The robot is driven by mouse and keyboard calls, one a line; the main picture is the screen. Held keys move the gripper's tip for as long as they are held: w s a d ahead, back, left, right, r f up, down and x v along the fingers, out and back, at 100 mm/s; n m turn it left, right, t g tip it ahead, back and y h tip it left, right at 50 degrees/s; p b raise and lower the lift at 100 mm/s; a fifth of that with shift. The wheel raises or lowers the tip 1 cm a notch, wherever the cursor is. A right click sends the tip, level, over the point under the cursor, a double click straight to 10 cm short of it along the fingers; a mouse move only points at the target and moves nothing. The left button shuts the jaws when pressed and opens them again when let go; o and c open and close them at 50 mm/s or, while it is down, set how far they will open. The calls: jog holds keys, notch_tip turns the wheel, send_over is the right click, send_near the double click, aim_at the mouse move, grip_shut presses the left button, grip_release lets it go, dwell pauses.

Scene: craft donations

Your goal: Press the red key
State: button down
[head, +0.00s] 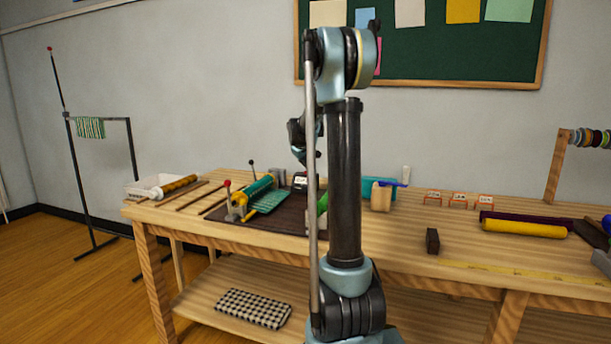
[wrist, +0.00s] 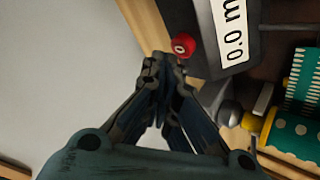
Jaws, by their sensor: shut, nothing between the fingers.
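The red key (wrist: 183,45) is a small round button with a pale mark, on the edge of a dark device (wrist: 190,15) in the wrist view. The device has a white display (wrist: 232,35) reading "0.0 m", cut off by the frame. My gripper (wrist: 163,65) is shut and empty, its tips just below and left of the red key in the picture. I cannot tell whether they touch it. In the head view the device's display (head: 300,181) shows on the table behind my arm; the red key cannot be made out there.
A teal roller (head: 256,188) with yellow ends and a green comb-like piece (head: 268,202) lie left of the device on a dark mat (head: 275,222). A wooden block (head: 381,197) stands to the right. The wooden table (head: 405,225) has bare room near a dark block (head: 432,241).

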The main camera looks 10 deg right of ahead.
jog(key=shift+r, duration=0.25)
jog(key=shift+r, duration=2.4)
jog(key=shift+s, duration=0.1)
